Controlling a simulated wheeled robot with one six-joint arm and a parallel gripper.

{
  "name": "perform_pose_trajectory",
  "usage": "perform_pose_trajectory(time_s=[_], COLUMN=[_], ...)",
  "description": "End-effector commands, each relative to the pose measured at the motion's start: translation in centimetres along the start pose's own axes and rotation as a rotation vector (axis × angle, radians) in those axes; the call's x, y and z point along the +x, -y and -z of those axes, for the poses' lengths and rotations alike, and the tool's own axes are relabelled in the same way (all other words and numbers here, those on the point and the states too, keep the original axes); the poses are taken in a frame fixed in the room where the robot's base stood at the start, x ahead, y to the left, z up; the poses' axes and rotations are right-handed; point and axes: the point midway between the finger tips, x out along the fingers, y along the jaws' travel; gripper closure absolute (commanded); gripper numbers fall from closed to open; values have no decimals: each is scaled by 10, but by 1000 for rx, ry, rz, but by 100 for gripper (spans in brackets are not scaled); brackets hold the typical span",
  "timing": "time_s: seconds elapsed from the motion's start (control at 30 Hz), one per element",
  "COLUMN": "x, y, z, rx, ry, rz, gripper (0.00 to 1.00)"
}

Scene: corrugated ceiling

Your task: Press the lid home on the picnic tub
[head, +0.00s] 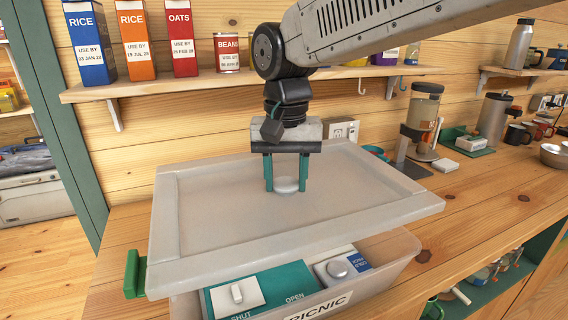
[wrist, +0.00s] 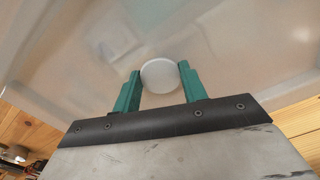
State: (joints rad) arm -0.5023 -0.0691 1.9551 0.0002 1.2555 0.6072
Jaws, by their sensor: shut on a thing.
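The picnic tub (head: 385,262) is a clear plastic box with a PICNIC label, standing on the wooden counter. Its lid (head: 225,235) is a pale translucent sheet with a raised rim, held above the tub and tilted, with a gap at the front where the contents show. My gripper (head: 287,188) is shut on the round knob (head: 287,185) in the lid's middle. In the wrist view the green fingers (wrist: 160,85) stand on either side of the pale knob (wrist: 160,75). A green clip (head: 134,274) shows at the left. The lid hides the tub's back edge.
A shelf (head: 200,85) with food boxes runs behind my arm. A dispenser (head: 422,120) and cups stand at the right. The counter right of the tub is clear.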

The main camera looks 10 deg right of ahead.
Motion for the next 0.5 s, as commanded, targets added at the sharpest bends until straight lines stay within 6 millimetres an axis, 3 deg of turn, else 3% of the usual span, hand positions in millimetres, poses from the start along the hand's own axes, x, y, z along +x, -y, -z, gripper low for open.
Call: perform_pose_trajectory(time_s=[0.5], x=[43], y=[-4], z=[2], rx=[7], ry=[1], rz=[-1], gripper=[86])
